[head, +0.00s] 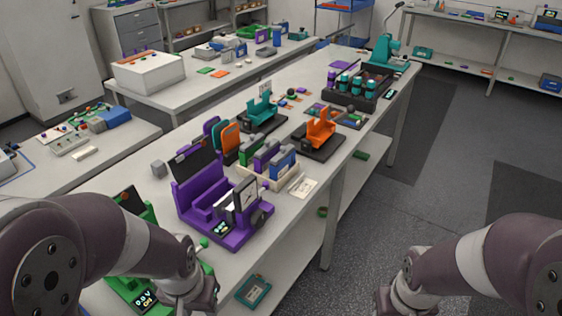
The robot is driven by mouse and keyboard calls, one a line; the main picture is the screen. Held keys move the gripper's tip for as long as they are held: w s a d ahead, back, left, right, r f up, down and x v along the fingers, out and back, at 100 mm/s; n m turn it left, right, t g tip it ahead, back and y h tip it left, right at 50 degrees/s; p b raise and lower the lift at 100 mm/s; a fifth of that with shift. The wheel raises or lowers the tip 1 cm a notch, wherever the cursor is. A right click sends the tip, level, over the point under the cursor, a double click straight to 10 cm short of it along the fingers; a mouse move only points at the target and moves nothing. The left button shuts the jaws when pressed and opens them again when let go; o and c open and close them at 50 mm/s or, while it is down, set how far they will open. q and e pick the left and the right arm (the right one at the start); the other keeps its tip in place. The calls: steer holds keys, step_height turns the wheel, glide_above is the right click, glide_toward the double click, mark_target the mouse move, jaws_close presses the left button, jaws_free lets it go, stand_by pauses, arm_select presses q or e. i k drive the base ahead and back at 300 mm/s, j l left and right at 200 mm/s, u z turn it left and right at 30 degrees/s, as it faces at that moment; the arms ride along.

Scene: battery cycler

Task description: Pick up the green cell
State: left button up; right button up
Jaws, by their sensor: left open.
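A green block that looks like the green cell (246,157) stands upright in a pale rack (270,183) in the middle of the bench, beside a purple and a blue one. The other blocks hide part of it. My left gripper (188,302) is at the bottom edge of the head view, nearer than the rack and apart from it. It is open, and its fingertips hardly show. My right arm's wrist (402,298) is at the bottom right over the floor; its gripper fingers are out of the picture.
A purple cycler (215,205) stands between my left arm and the rack. A green cycler (128,287) with a lit display is partly behind my left arm. Orange (318,135) and teal (262,112) cyclers stand beyond. Free floor lies right of the bench.

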mark_target(246, 159)
steer(key=u, duration=0.45)
steer(key=i+l+u, duration=0.2)
steer(key=l, duration=0.2)
steer(key=i+l+u, duration=0.2)
steer(key=l, duration=0.2)
steer(key=i+l+u, duration=0.25)
steer(key=l, duration=0.15)
steer(key=l+u, duration=0.2)
steer(key=l, duration=0.25)
steer(key=i+l+u, duration=0.2)
steer(key=l, duration=0.3)
steer(key=k, duration=0.1)
